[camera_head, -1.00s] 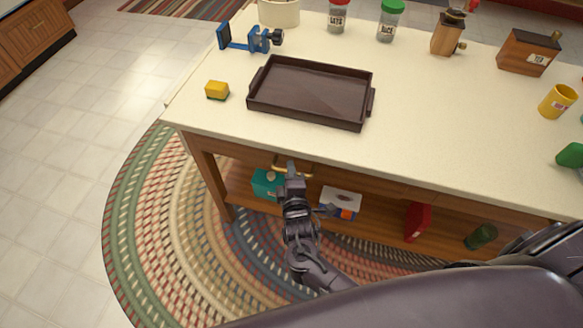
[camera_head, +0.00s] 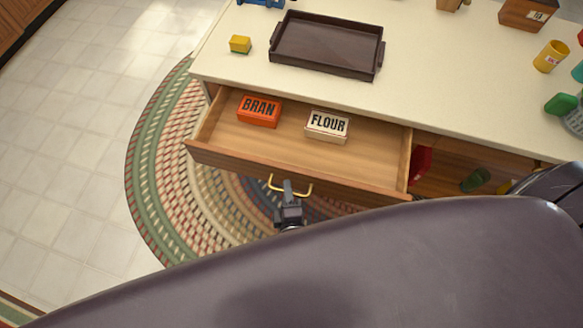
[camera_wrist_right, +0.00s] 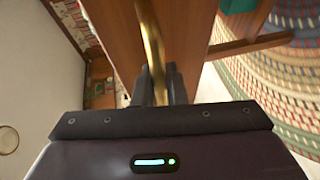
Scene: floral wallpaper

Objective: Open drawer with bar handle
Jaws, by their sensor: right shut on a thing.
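The wooden drawer (camera_head: 365,160) under the white counter stands pulled out toward me in the head view. Inside it lie an orange BRAN box (camera_head: 259,111) and a white FLOUR box (camera_head: 327,126). Its brass bar handle (camera_head: 305,192) is on the drawer front. My right gripper (camera_head: 287,188) is shut on the middle of the handle. In the right wrist view the handle (camera_wrist_right: 151,40) runs up from between the fingers (camera_wrist_right: 158,85), beside the wooden front. My left gripper is not in view.
On the white counter (camera_head: 440,100) are a dark brown tray (camera_head: 325,45), a yellow sponge-like block (camera_head: 240,44) and a yellow mug (camera_head: 550,56). Red and green items stand on the shelf below. A braided rug (camera_head: 165,170) covers the floor around the drawer.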

